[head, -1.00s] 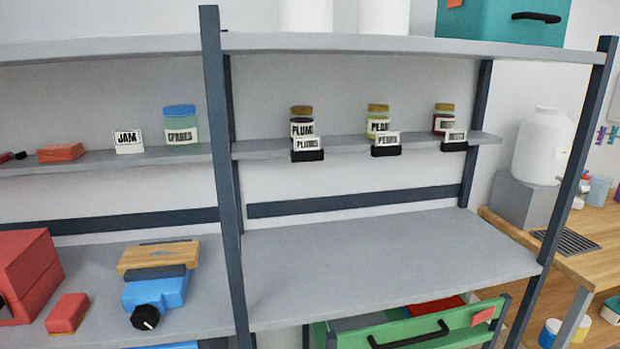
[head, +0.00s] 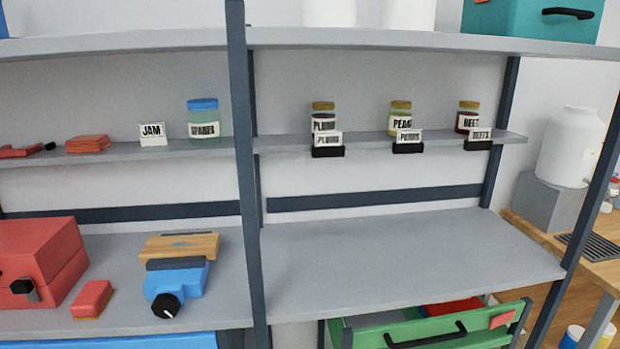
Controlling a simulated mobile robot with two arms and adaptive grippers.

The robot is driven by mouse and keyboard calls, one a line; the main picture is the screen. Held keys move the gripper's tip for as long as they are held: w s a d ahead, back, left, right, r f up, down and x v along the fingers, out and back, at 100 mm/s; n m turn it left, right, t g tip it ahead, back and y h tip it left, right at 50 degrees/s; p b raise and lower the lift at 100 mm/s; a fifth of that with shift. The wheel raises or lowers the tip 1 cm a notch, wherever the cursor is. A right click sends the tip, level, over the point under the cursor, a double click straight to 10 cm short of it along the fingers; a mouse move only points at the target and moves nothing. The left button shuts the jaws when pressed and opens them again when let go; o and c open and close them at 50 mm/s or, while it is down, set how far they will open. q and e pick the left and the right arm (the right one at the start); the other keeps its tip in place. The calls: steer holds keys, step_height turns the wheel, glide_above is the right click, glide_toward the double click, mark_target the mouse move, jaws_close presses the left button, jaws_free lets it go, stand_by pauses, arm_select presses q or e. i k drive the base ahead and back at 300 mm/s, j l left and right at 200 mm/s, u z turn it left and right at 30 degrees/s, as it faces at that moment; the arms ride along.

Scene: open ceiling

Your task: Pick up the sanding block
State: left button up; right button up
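A small red block with a tan underside (head: 93,299) lies on the lower left shelf (head: 120,318), between a red box and a blue tool. It looks like the sanding block. It is upright and its near side and top are visible. Neither of my grippers shows in the head view, so whether they are open or shut is not seen.
The red box (head: 42,262) stands left of the block. The blue tool (head: 176,278) with a wooden piece (head: 180,246) stands to its right, near a dark upright post (head: 247,200). The lower right shelf (head: 400,255) is bare. A green drawer (head: 430,330) is below.

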mark_target(90, 304)
steer(key=u, duration=1.45)
